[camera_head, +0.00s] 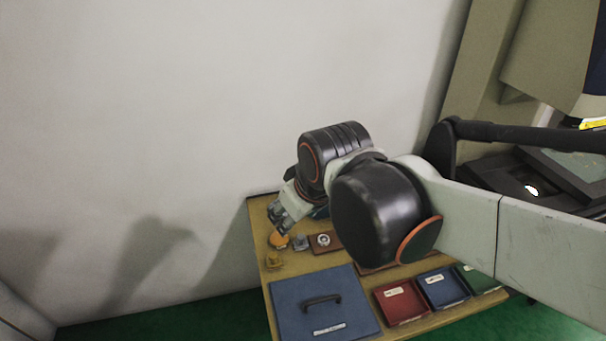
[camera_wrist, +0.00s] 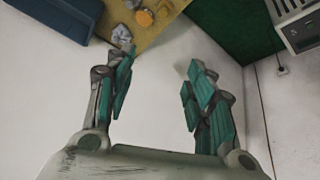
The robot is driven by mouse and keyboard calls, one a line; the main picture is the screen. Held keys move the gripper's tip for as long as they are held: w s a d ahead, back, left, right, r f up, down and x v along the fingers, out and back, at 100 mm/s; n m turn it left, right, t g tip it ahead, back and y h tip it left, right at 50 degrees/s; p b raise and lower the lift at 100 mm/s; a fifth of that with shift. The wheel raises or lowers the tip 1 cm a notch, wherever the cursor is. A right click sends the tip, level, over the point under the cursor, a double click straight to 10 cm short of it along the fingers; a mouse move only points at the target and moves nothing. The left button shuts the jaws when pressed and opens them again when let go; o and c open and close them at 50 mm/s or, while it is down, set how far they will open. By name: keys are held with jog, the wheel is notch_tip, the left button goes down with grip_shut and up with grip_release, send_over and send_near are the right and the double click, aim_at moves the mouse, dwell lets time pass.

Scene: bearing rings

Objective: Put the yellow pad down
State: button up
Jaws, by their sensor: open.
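My gripper (camera_head: 280,220) is open over the far left corner of the wooden table, and it shows empty between its teal fingers in the wrist view (camera_wrist: 160,85). An orange-yellow round piece (camera_head: 278,241) lies on the table just below the fingertips. A round orange piece also shows in the wrist view (camera_wrist: 144,18), beyond the fingertips and apart from them. A smaller dull yellow piece (camera_head: 274,260) sits nearer the front at the table's left edge. I cannot tell for sure which of the two is the yellow pad.
A small grey piece (camera_head: 300,243) and a brown block with a metal ring (camera_head: 323,240) stand to the right. A blue case with a black handle (camera_head: 318,318) and red (camera_head: 402,302), blue (camera_head: 443,289) and green trays (camera_head: 474,280) fill the front. A wall rises behind.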

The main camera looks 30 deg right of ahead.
jog(key=shift+s+r+m+t, duration=0.15)
jog(key=shift+s+m+t, duration=0.2)
jog(key=shift+s+m, duration=0.6)
jog(key=shift+s+r+m+t, duration=0.1)
jog(key=shift+s+m+t, duration=0.3)
jog(key=shift+s, duration=0.95)
jog(key=shift+f, duration=0.3)
jog(key=shift+w+a+r, duration=0.1)
jog(key=shift+c, duration=0.4)
